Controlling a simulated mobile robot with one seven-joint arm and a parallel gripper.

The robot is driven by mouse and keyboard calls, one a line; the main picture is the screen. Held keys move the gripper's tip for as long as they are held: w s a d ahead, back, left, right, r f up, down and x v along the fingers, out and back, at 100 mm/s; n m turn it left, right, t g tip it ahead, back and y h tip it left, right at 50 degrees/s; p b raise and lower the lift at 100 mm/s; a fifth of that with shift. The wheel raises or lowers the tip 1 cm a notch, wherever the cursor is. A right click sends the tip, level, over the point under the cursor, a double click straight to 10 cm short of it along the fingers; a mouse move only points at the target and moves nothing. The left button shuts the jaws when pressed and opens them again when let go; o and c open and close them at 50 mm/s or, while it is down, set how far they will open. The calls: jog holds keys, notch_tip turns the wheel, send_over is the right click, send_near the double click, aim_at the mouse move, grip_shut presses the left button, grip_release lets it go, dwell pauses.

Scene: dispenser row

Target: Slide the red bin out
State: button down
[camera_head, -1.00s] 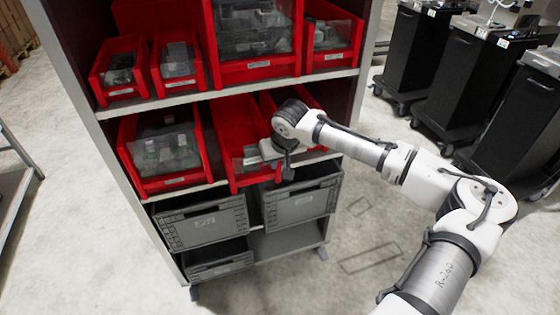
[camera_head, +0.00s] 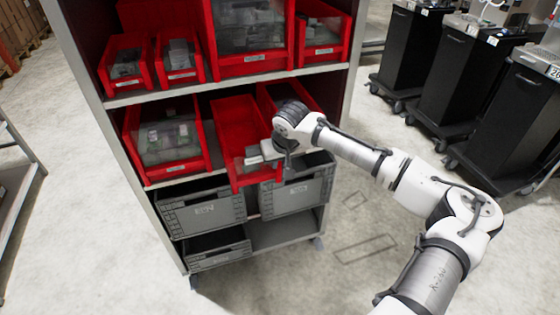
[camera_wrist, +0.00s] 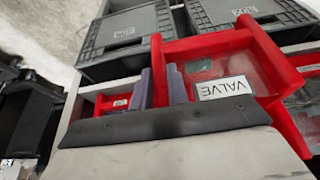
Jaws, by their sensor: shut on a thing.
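The red bin (camera_head: 238,115) stands in the middle of the second shelf, and its front juts out past the shelf edge over the grey crates. In the wrist view the red bin (camera_wrist: 205,43) carries a white VALVE label on its clear front panel. My gripper (camera_head: 264,157) is at the front right of the bin. In the wrist view the fingers of my gripper (camera_wrist: 161,86) are shut on its red wall, one on each side. My wrist hides part of the front right corner in the head view.
A red bin (camera_head: 168,178) stands to the left, and another (camera_head: 272,95) to the right, partly behind my arm. Grey crates (camera_head: 202,210) sit on the shelf below. Black carts (camera_head: 452,85) stand at the right; floor in front is clear.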

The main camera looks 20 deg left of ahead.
jog(key=c, duration=1.3)
grip_release()
jog(key=b+v, duration=0.1)
jog(key=v, duration=1.2)
jog(key=shift+s+d+r+b, duration=0.1)
jog(key=shift+r+b, duration=0.2)
jog(key=shift+r, duration=0.1)
